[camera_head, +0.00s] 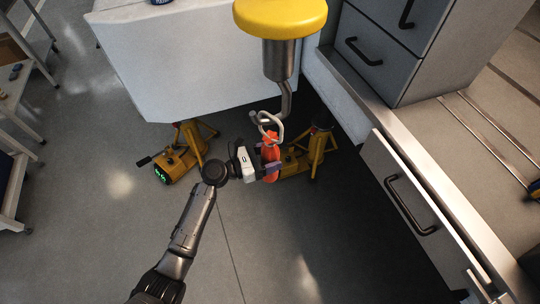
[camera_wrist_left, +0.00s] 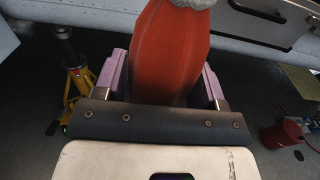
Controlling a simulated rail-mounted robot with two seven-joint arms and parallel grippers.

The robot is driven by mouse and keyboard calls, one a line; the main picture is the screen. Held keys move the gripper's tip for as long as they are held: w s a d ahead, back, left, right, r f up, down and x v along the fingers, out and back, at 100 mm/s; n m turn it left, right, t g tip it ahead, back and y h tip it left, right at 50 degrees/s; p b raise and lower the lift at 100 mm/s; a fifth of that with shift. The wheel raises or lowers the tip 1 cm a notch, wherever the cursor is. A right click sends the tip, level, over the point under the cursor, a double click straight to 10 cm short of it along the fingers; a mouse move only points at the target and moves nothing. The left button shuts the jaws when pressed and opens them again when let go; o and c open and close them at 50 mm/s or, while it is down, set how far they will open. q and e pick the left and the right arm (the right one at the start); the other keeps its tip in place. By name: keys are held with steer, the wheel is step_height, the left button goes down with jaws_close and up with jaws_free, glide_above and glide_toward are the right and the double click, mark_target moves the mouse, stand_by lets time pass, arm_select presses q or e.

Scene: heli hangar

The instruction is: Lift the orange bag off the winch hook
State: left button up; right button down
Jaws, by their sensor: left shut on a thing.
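The orange bag (camera_head: 271,151) hangs upright below the silver winch hook (camera_head: 284,100), which comes down from a yellow-topped winch (camera_head: 280,16). A pale loop at the bag's top meets the hook; how it sits on the hook is too small to tell. My left gripper (camera_head: 271,170) reaches in from the lower left and is shut on the bag's lower part. In the left wrist view, the bag (camera_wrist_left: 170,50) stands between the purple fingers of the gripper (camera_wrist_left: 160,82), and a grey piece shows at its top edge. My right gripper is not in view.
Yellow jacks (camera_head: 178,158) stand on the floor beneath the white body (camera_head: 180,65), one of them close behind the bag. A grey cabinet (camera_head: 385,45) and an open drawer (camera_head: 415,195) with a black handle are at the right. The floor in front is clear.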

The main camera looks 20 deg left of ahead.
mark_target(263, 148)
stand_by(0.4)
arm_select(q)
steer(key=shift+r, duration=0.15)
steer(key=shift+c, duration=0.5)
steer(key=shift+r+p, duration=0.25)
steer(key=shift+p, duration=0.05)
steer(key=shift+r+p, duration=0.25)
steer(key=shift+p, duration=0.05)
steer(key=shift+r+p, duration=1.15)
steer(key=shift+p, duration=0.1)
steer(key=shift+r+p, duration=0.95)
steer(key=shift+p, duration=0.1)
